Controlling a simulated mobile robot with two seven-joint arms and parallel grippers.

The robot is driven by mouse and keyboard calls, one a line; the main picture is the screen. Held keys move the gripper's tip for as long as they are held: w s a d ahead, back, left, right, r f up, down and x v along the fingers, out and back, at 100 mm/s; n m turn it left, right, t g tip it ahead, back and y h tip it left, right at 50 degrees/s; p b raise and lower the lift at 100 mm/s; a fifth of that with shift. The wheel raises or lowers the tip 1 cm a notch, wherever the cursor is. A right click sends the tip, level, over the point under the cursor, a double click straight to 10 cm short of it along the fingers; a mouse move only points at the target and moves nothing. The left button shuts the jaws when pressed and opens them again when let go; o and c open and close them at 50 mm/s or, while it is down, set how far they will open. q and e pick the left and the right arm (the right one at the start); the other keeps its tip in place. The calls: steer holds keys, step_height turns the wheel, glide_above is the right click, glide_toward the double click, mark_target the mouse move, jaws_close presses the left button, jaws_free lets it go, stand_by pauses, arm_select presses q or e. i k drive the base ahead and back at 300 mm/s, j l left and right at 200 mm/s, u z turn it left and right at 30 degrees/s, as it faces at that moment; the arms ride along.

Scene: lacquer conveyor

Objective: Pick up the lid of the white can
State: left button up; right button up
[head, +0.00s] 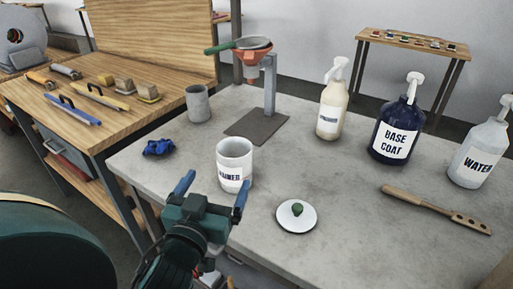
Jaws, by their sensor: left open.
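The white can (235,170) stands upright and open on the grey table, with dark lettering on its label. Its lid (297,219), a round white disc with a green knob, lies flat on the table to the right of the can and nearer the front edge. My left gripper (213,186) is in front of the can, with its two blue fingers spread apart and nothing seen between them. The right finger overlaps the can's lower edge in the picture; I cannot tell if they touch. My right gripper is not in view.
A grey cup (198,103), a blue crumpled item (159,147) and a funnel stand (270,85) are behind the can. Pump bottles labelled base coat (394,142) and water (477,154), a cream bottle (331,108) and a wooden paddle (435,209) are to the right. Table around the lid is clear.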

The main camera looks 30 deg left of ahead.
mark_target(294, 215)
steer(key=k+l, duration=0.2)
steer(key=k, duration=0.3)
steer(key=k+l, duration=0.15)
steer(key=k, duration=0.3)
